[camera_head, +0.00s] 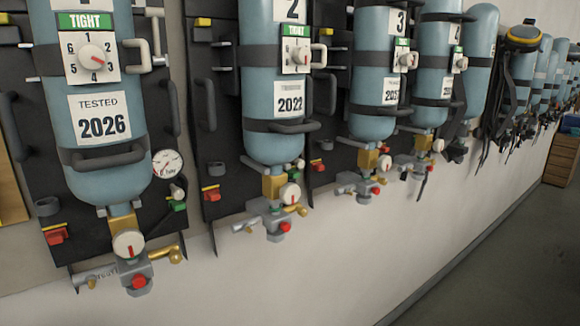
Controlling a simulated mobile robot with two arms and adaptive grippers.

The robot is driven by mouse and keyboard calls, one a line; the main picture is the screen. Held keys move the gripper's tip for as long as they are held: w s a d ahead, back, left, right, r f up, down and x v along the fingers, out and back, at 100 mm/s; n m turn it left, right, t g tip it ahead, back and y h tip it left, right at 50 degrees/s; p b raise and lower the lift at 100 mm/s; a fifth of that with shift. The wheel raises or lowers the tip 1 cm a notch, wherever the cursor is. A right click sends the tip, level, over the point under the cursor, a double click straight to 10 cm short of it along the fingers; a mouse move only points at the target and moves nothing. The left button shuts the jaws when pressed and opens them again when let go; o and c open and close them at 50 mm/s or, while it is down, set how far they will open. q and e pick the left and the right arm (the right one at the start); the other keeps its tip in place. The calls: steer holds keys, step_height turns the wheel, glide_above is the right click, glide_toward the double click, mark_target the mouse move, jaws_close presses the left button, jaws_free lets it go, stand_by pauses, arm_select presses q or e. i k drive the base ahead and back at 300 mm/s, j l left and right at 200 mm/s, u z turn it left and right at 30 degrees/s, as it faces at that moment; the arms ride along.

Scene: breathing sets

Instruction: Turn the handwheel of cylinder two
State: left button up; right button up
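Cylinder two (262,80) is a blue tank hanging on the wall, second from the left, with a plate numbered 2 (290,8) partly cut off at the top. It bears a green TIGHT tag, a small dial (298,57) and a 2022 label. Below its neck is a brass valve (272,187) with a round white wheel (289,194) carrying a red mark, which looks like the handwheel. A red knob (286,227) sits on the grey fitting below it. Neither of my grippers is in view.
A similar cylinder (95,170) labelled 2026 hangs to the left, with a pressure gauge (167,163). Cylinder three (372,70) and several more recede to the right. Black straps and masks (520,75) hang farther along. Floor (500,250) at lower right looks clear.

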mark_target(289, 193)
steer(key=i+l+u, duration=0.25)
steer(key=l, duration=0.25)
steer(key=l+u, duration=0.2)
steer(key=l, duration=0.3)
steer(key=l+u, duration=0.25)
steer(key=l, duration=0.3)
